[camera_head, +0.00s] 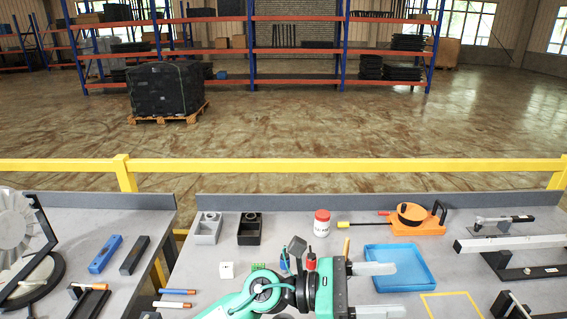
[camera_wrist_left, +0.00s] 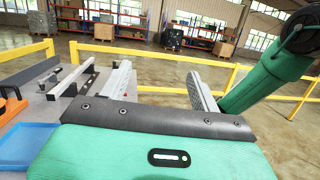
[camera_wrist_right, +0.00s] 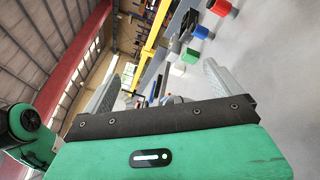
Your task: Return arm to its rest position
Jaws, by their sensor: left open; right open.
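My left gripper (camera_head: 400,290) reaches in from the bottom of the head view, over the table and pointing right. Its two pale fingers are apart with nothing between them. It also shows open and empty in the left wrist view (camera_wrist_left: 159,70). My right gripper (camera_wrist_right: 160,72) shows only in the right wrist view. Its fingers are apart and empty. A red piece (camera_wrist_right: 221,7), a blue piece (camera_wrist_right: 201,30), a green piece (camera_wrist_right: 190,55) and a white piece (camera_wrist_right: 178,69) lie beyond them. In the head view my left arm partly hides the red and blue pieces.
A metal bar (camera_head: 510,243) lies at right. A yellow rail (camera_head: 350,166) runs behind.

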